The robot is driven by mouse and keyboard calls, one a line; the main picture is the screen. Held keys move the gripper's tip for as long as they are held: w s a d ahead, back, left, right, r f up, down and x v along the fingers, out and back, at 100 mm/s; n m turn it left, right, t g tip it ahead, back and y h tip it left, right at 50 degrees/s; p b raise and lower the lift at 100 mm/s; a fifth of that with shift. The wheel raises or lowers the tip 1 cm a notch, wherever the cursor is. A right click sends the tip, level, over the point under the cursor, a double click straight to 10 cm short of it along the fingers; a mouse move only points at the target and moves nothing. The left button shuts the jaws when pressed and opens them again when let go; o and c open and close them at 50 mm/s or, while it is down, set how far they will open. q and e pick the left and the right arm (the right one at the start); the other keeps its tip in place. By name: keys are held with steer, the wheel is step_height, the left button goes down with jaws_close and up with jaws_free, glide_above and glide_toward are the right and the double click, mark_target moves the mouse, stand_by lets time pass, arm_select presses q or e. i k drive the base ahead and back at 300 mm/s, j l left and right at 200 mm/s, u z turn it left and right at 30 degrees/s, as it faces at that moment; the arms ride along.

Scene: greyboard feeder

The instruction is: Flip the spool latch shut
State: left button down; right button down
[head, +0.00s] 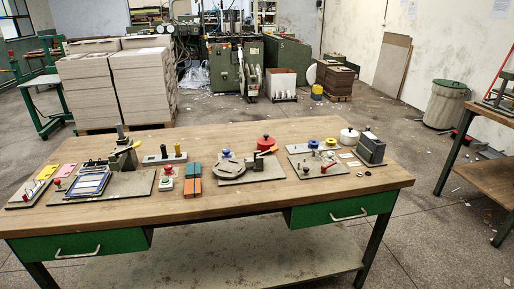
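I cannot tell for sure which part is the spool latch, nor whether it is open or shut. One fixture stands near the middle of the workbench (370,194). It has a grey round disc (230,169) on a base plate, with a small blue knob (226,153) behind the disc. A grey upright with a small red part (268,152) stands at its right, with a red round piece (265,142) behind. A plate (301,171) to the right carries a small red-tipped lever (327,167). Neither gripper is in view.
A left board (130,189) holds a blue-framed tray (90,183) and a grey-green upright (123,155). Orange and teal blocks (193,179) lie left of the disc. A grey block (371,149) and white round pot (348,136) stand at right. The bench's front strip is clear.

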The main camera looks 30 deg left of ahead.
mark_target(320, 149)
steer(key=u, duration=0.9)
steer(key=i+l+u, duration=0.15)
steer(key=l+u, duration=0.3)
steer(key=l, duration=0.15)
steer(key=l+u, duration=0.45)
steer(key=l, duration=0.15)
steer(key=l+u, duration=0.15)
steer(key=l, duration=1.95)
